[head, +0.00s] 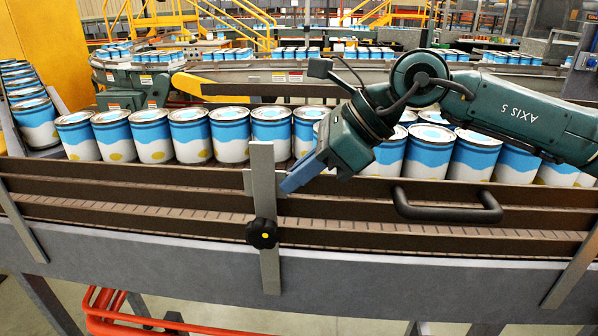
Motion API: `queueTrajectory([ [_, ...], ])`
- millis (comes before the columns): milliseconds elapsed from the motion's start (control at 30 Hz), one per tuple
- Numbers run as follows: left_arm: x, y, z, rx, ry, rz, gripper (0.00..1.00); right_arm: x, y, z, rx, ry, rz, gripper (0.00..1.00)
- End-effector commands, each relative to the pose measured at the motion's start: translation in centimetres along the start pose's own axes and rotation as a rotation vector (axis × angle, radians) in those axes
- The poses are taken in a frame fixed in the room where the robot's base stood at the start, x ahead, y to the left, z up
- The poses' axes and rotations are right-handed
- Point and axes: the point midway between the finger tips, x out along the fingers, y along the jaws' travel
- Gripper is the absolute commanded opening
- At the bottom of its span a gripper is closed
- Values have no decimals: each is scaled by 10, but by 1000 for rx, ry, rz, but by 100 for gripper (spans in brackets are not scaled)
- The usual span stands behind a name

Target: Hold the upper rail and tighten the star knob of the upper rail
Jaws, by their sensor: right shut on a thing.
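The upper rail (130,189) is a long brown strip running across in front of the cans. My right gripper (285,187) reaches down from the right, its blue-grey fingers shut on the upper rail just right of a grey upright bracket (264,170). The fingertips partly cover the rail there. A black star knob (262,233) with a yellow centre is on the front of the bracket, below my fingers and at the height of the lower rail (130,211). I cannot tell how tight it is. My left gripper is not in view.
Blue and white cans (190,135) stand in a row behind the rails, several partly hidden by my right arm. A black handle (447,214) sticks out at the right. A grey conveyor side (160,262) runs below. Free room lies in front of the knob.

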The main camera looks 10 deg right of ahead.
Motion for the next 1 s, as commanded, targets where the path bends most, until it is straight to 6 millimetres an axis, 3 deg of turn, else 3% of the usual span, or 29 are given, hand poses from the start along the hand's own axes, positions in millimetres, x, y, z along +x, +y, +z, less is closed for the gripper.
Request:
queueTrajectory([
  [1000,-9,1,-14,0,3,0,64,-24,-1,24,-1,-7,-6,0],
])
